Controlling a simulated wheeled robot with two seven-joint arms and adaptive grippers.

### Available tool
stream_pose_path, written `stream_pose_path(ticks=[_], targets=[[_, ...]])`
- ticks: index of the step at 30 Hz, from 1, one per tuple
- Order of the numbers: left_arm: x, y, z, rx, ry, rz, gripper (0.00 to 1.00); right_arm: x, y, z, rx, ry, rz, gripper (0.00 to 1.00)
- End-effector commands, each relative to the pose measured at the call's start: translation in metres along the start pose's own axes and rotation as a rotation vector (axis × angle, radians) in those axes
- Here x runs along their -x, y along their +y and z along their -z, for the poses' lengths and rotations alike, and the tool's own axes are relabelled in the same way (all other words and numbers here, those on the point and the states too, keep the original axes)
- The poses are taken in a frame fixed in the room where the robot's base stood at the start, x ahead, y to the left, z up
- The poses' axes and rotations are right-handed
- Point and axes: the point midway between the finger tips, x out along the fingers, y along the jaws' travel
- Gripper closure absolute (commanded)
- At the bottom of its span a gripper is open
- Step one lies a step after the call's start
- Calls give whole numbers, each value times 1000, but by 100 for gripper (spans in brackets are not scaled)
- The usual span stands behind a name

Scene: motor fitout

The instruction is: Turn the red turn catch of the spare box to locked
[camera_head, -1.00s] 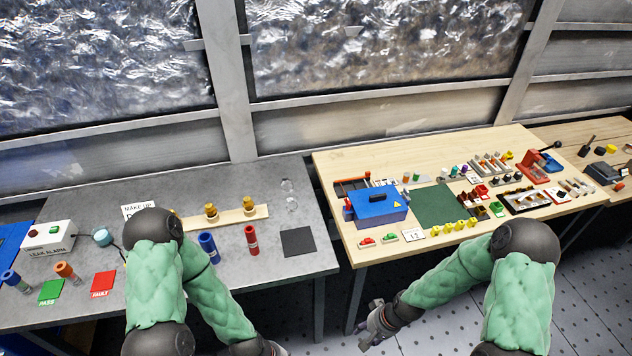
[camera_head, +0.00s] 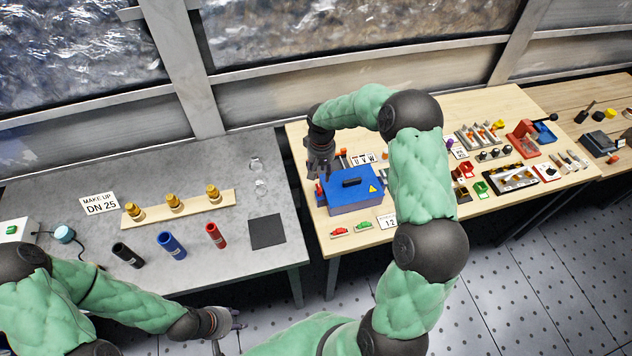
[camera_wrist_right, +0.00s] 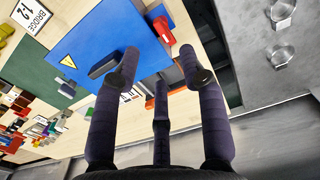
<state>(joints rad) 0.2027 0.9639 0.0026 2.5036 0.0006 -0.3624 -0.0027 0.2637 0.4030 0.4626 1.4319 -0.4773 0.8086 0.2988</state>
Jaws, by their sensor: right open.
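The spare box is a blue box (camera_head: 352,194) with a dark handle and a yellow warning sign, at the left end of the wooden table. In the right wrist view its blue lid (camera_wrist_right: 105,45) fills the upper middle. A red catch (camera_wrist_right: 163,32) shows at the box's edge there, just beyond my fingers; I cannot tell its exact setting. My right gripper (camera_wrist_right: 160,68) is open and empty, with its fingers over the box's edge. In the head view the right gripper (camera_head: 318,168) is above the box's left end. My left gripper (camera_head: 226,321) has spread, empty fingers in front of the grey table.
A green mat (camera_wrist_right: 42,75), a bridge card (camera_wrist_right: 30,14) and several small parts lie beside the box. Red and green pieces (camera_head: 340,231) lie in front of it. The grey table (camera_head: 200,270) to the left holds coloured cylinders and a black square (camera_head: 267,233).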

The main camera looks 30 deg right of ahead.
Motion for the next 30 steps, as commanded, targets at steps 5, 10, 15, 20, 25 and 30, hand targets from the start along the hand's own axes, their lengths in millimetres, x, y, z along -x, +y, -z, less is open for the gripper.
stream_pose_path(ticks=[5, 10, 15, 20, 25, 30], targets=[[0, 0, 0, 0, 0, 0, 60, -34, 0, 0, -1, -3, 0, 57], [1, 0, 0, 0, 1, 0, 60, -60, -1, -1, 0, -3, 1, 57], [1, 0, 0, 0, 1, 0, 60, -75, 0, 0, 0, 0, 1, 57], [1, 0, 0, 0, 1, 0, 60, -80, 0, 0, -1, 0, 1, 57], [1, 0, 0, 0, 1, 0, 60, -80, 0, 0, -1, 0, 1, 57], [1, 0, 0, 0, 1, 0, 60, -80, -1, 0, 0, 0, 1, 91]])
